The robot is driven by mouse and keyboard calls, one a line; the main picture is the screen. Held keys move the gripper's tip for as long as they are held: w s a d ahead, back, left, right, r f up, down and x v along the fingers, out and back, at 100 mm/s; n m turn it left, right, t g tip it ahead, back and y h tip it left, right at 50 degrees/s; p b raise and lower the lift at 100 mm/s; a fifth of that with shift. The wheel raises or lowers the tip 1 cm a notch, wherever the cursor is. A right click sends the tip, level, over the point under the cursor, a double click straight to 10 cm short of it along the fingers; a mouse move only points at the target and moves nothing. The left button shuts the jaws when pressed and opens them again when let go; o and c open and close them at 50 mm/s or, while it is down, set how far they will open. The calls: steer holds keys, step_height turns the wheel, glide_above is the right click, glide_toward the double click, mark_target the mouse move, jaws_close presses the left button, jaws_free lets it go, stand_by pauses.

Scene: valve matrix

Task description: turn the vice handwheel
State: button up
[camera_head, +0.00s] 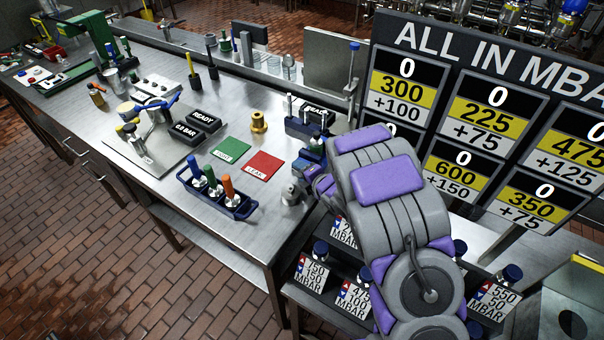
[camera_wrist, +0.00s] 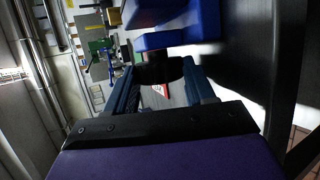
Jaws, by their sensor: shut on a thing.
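My gripper (camera_wrist: 161,80) shows in the wrist view with its two blue-grey fingers on either side of a dark round piece, which looks like the vice handwheel (camera_wrist: 158,68). The fingers are shut on it. Directly above this piece in that picture is a blue body, apparently the vice (camera_wrist: 180,27). In the head view my gripper (camera_head: 311,181) is at the right edge of the steel bench, beside a small blue part of the vice (camera_head: 312,146). My grey and purple arm hides most of this spot, and the handwheel cannot be made out there.
On the steel bench (camera_head: 160,182) are a green card (camera_head: 232,150), a red card (camera_head: 264,166), a brass piece (camera_head: 259,122) and a dark rack (camera_head: 217,201) with coloured handles. A large sign (camera_head: 480,120) stands right behind my arm. Labelled blocks (camera_head: 312,272) sit on a lower shelf.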

steer(key=o, duration=1)
steer(key=shift+o, duration=0.3)
steer(key=shift+f, duration=0.1)
steer(key=shift+s+f, duration=0.1)
steer(key=shift+h+p, duration=0.3)
steer(key=shift+p, duration=0.1)
